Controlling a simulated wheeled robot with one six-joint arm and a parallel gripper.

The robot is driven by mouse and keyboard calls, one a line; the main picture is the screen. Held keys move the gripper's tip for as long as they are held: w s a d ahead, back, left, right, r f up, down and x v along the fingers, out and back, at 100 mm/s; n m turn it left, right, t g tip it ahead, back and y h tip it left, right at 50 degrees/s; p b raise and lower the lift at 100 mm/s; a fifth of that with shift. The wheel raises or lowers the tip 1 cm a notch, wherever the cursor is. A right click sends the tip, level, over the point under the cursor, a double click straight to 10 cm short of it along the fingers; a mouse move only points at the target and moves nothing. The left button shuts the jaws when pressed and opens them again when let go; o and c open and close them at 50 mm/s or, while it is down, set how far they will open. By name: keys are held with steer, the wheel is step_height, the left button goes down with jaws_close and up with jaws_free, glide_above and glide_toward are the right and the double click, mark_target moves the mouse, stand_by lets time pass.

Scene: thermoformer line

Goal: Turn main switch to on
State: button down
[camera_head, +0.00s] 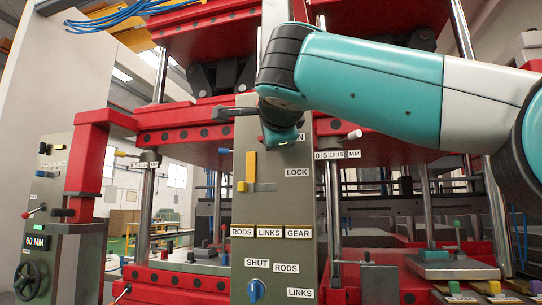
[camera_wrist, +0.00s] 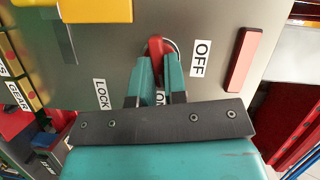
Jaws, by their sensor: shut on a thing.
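In the wrist view, the main switch has a red handle (camera_wrist: 157,47) on the grey panel (camera_wrist: 120,55). My gripper (camera_wrist: 160,66) is shut on this handle, with one teal finger on each side of it. An OFF label (camera_wrist: 200,58) is right of the handle. In the head view my arm reaches in from the right to the upper panel (camera_head: 275,215), and my wrist hides the switch. The handle's exact angle is hard to tell.
A yellow handle (camera_head: 251,168) sits beside the LOCK label (camera_head: 297,172), left of my gripper in the wrist view. A red bar (camera_wrist: 243,58) is to the right there. A blue knob (camera_head: 256,290) is low on the panel. Red press frames surround the panel.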

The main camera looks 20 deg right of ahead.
steer(key=shift+f+m+t+b, duration=0.2)
steer(key=shift+m+t+b, duration=0.3)
steer(key=shift+m+b, duration=0.65)
steer(key=c, duration=1.2)
jaws_free()
steer(key=shift+o, duration=0.2)
steer(key=shift+r, duration=0.1)
steer(key=shift+a, duration=0.1)
